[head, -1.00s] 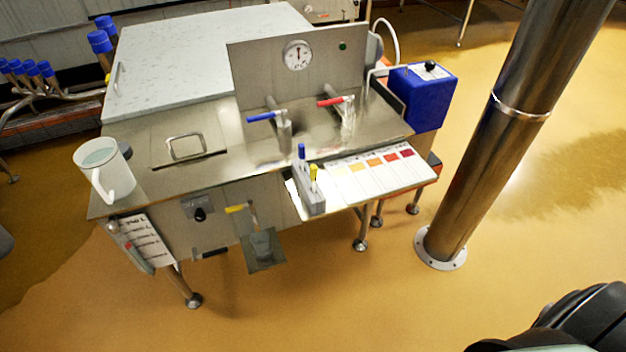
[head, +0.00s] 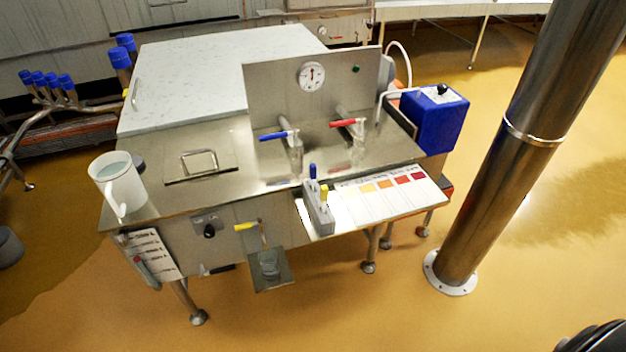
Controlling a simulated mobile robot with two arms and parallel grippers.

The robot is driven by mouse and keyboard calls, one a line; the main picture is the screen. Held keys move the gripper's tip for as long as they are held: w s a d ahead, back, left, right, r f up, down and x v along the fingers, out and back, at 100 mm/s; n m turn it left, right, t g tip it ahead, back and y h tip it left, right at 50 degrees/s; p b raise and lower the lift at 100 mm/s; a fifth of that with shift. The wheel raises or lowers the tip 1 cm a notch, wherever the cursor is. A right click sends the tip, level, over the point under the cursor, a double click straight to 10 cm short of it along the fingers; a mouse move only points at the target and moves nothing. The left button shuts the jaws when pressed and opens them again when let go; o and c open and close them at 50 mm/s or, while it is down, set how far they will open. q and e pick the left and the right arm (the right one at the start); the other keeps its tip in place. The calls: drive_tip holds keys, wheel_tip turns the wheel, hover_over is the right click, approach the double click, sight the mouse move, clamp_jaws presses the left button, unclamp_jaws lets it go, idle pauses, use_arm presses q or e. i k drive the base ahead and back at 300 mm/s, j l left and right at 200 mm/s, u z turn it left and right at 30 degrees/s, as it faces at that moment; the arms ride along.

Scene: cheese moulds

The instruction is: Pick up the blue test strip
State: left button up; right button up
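The blue test strip (head: 312,171) stands upright in a small grey holder (head: 318,212), with only its blue upper end showing. A yellow strip (head: 324,192) stands in the same holder, just in front and to the right. The holder sits at the left end of a white shelf with a colour chart (head: 385,195), on the front of the steel bench. Neither gripper shows clearly. A dark part at the bottom right corner looks like part of my own arm, and no fingers are visible on it.
A white jug (head: 117,184) stands at the bench's left corner. Blue-handled and red-handled taps (head: 347,122) rise behind the shelf. A blue box (head: 435,118) is at the right. A steel column (head: 500,150) stands on the floor right of the bench. Floor in front is clear.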

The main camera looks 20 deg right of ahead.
sight(312, 167)
drive_tip(key=i+j+z, duration=0.1)
drive_tip(key=z, duration=0.6)
